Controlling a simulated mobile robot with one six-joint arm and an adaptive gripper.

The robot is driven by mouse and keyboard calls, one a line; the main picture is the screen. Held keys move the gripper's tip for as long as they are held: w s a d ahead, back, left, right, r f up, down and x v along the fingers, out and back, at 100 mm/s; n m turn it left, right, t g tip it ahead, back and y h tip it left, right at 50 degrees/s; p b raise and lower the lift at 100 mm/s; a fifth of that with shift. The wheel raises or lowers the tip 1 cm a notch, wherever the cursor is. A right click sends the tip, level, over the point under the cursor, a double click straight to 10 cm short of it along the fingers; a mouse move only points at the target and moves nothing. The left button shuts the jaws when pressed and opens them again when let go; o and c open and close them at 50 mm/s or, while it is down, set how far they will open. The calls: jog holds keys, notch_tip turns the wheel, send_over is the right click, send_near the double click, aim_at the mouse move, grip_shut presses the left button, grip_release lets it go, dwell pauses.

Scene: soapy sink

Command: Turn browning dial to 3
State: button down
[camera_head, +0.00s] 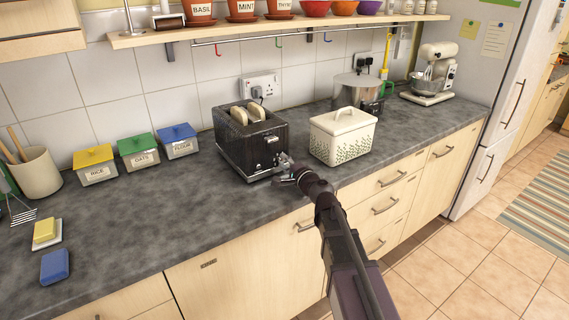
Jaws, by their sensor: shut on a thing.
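A black toaster (238,142) stands on the grey counter, with two slices of bread (247,116) showing in its top slots. Its front end, with the controls, faces right and toward me. My gripper (280,164) is at the lower part of that front end, shut on the browning dial. The dial is hidden by the gripper's fingers, and its number marks are too small to read.
A cream bread bin (343,136) stands close to the right of my gripper. A steel pot (358,92) and a stand mixer (433,75) are behind it. Rice, oats and flour tins (138,152) stand left of the toaster.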

jog(key=shift+n, duration=1.6)
jog(key=shift+c, duration=2)
grip_release()
jog(key=shift+s+d, duration=0.1)
jog(key=v, duration=1.1)
jog(key=shift+s+d, duration=0.2)
jog(key=shift+s, duration=0.1)
